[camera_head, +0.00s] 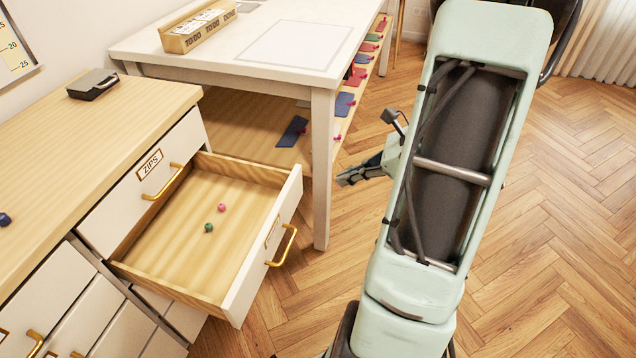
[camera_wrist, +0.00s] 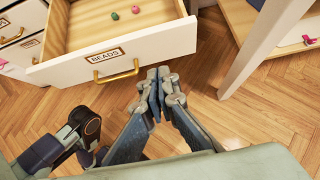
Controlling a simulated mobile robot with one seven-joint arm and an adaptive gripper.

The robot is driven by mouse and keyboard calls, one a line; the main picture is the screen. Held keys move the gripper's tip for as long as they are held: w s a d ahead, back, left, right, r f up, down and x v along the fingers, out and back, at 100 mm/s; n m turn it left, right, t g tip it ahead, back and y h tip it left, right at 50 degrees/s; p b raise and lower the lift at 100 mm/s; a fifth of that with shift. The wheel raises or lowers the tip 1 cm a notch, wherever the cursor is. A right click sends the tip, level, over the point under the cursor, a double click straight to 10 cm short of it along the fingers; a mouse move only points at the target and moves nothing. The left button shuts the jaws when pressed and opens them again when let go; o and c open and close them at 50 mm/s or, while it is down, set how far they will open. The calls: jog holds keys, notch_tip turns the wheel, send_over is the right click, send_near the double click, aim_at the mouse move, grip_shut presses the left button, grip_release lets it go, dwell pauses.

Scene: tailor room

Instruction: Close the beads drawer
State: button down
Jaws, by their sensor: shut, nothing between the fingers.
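The beads drawer (camera_head: 262,257) is pulled far out of the wooden-topped cabinet, just below the ZIPS drawer. A green bead (camera_head: 208,227) and a pink bead (camera_head: 222,207) lie on its floor. In the wrist view its white front (camera_wrist: 165,48) shows a BEADS label and a gold handle (camera_wrist: 116,75). My gripper (camera_head: 342,180) is shut and empty, to the right of the drawer front and apart from it in the head view. In the wrist view my gripper (camera_wrist: 157,75) points at the front, right of the handle; whether they touch is unclear.
A white table (camera_head: 225,50) stands behind the drawer, and its near leg (camera_head: 322,165) is close to the drawer's right corner. The closed ZIPS drawer (camera_head: 140,185) is above. A black box (camera_head: 92,84) sits on the cabinet top. Wooden floor lies open on the right.

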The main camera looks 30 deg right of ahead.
aim_at(290, 189)
jog(key=shift+w+a+r+b+x, duration=0.3)
jog(key=shift+b+x, duration=0.35)
jog(key=shift+x, duration=1.45)
jog(key=shift+w+a+r+b+x, duration=0.2)
jog(key=shift+r+b+x, duration=0.3)
jog(key=shift+x, duration=1.6)
jog(key=shift+w+a+r+b+x, duration=0.25)
jog(key=shift+b+x, duration=0.5)
jog(key=shift+x, duration=1.3)
jog(key=shift+a, duration=0.1)
jog(key=shift+w+a, duration=0.2)
jog(key=w+a+p, duration=0.3)
jog(key=w+a, duration=1.7)
jog(key=shift+w, duration=0.2)
jog(key=shift+a, duration=0.2)
